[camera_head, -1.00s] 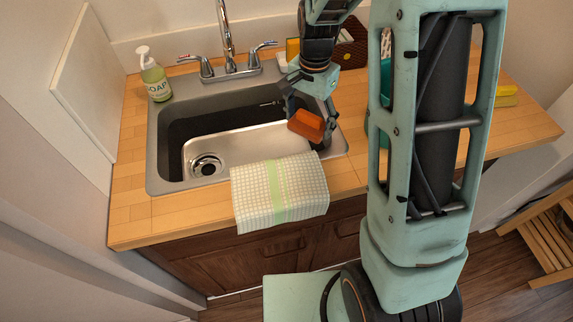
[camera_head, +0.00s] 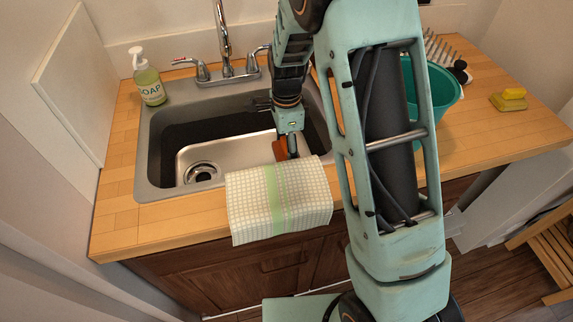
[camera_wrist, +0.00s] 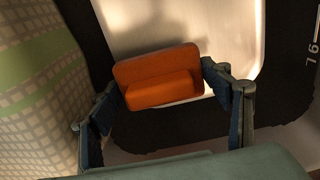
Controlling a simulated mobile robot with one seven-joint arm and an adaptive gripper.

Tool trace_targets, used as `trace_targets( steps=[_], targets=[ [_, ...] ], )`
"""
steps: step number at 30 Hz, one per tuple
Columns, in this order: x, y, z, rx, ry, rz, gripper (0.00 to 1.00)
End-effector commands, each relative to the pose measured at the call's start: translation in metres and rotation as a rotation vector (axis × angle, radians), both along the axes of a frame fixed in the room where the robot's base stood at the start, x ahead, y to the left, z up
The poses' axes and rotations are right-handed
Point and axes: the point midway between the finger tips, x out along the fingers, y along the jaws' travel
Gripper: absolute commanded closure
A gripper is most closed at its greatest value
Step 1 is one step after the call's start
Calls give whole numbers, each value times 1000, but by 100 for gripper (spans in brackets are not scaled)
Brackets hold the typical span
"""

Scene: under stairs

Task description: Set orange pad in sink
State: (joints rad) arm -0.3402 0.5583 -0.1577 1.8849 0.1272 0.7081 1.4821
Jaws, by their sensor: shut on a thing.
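The orange pad (camera_head: 280,150) is in my gripper (camera_head: 288,147), over the right part of the sink, near the front rim. In the wrist view the pad (camera_wrist: 158,88) lies between the two blue-lined fingers of my gripper (camera_wrist: 165,98), which is shut on it. The metal sink (camera_head: 146,180) is set into the wooden counter, with its drain at the left of the basin. In the wrist view the pale basin floor shows beyond the pad. I cannot tell whether the pad touches the basin.
A checked towel (camera_head: 255,205) hangs over the sink's front edge. A faucet (camera_head: 226,50) stands behind, with a soap bottle (camera_head: 149,80) at the back left. A teal tub (camera_head: 440,92), a dish rack (camera_head: 440,48) and a yellow sponge (camera_head: 513,94) are on the right.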

Motion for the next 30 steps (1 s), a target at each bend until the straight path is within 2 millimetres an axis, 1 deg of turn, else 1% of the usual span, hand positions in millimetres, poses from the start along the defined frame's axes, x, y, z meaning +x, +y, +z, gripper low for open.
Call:
trace_targets(
  steps=[1, 8, 12, 14, 21, 25, 26, 27, 30],
  targets=[
    [-1, 0, -8, -1, 3, -1, 62],
    [-1, 0, -27, 0, 1, 1, 62],
    [-1, 0, -47, 0, 3, 1, 62],
    [-1, -1, -53, 0, 2, 1, 62],
    [0, 0, -54, 0, -1, 2, 62],
    [0, 0, -59, 0, -1, 2, 62],
    [0, 0, -58, 1, -1, 2, 26],
    [0, 0, -57, 1, -1, 2, 22],
    [0, 0, -57, 0, -1, 2, 21]
  ],
)
